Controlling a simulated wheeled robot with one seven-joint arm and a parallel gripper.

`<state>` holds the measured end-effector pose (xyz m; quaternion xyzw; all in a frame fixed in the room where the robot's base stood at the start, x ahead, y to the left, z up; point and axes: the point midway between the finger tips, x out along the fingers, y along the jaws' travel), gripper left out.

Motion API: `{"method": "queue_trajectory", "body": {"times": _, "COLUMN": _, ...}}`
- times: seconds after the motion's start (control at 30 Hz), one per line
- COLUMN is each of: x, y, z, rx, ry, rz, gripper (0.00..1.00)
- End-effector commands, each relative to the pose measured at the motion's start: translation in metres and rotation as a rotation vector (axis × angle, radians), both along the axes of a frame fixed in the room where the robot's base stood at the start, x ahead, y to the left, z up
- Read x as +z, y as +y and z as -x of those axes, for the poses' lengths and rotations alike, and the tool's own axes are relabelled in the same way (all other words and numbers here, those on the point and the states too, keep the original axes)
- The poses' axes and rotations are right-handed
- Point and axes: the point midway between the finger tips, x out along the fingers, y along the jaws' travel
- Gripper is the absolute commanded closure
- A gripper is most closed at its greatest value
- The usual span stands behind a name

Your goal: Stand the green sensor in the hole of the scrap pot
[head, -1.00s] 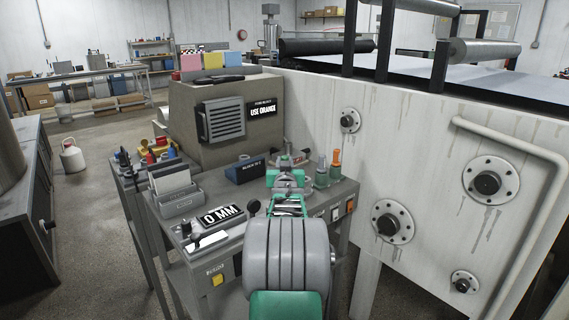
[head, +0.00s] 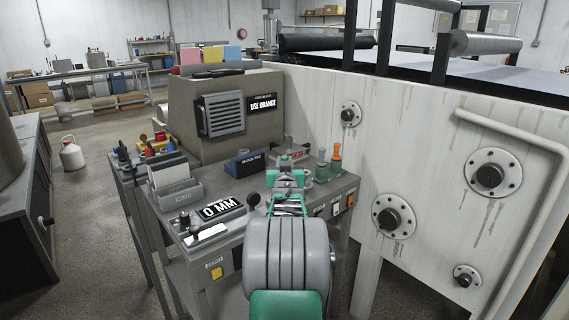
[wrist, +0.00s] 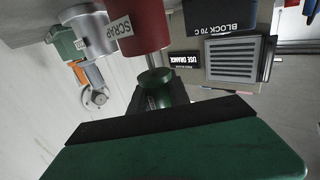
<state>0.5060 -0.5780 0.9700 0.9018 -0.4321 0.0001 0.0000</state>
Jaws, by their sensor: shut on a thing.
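My gripper (head: 287,177) is shut on the green sensor (wrist: 160,92), whose dark green body and grey rod show in the wrist view. The rod points at the red scrap pot (wrist: 137,25), labelled SCRAP. The rod's end meets the near edge of the pot in the picture; I cannot tell whether it is inside the hole. In the head view my arm and gripper hide the held sensor and the pot.
A silver pot (wrist: 90,30) is beside the scrap pot. An orange-topped tool (head: 337,152) and a green-topped one (head: 321,160) stand at the right. A blue block (head: 244,163) and card holder (head: 175,182) are left on the grey bench (head: 222,232).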

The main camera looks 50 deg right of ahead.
Motion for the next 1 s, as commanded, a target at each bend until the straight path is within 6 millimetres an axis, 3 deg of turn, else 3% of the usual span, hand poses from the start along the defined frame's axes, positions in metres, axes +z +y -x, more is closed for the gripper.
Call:
{"method": "queue_trajectory", "body": {"times": 0.97, "x": -0.019, "y": 0.0, "z": 0.0, "rx": 0.0, "ry": 0.001, "rz": -0.001, "gripper": 1.0}}
{"method": "queue_trajectory", "body": {"times": 1.0, "x": -0.019, "y": 0.0, "z": 0.0, "rx": 0.0, "ry": 0.001, "rz": -0.001, "gripper": 0.74}}
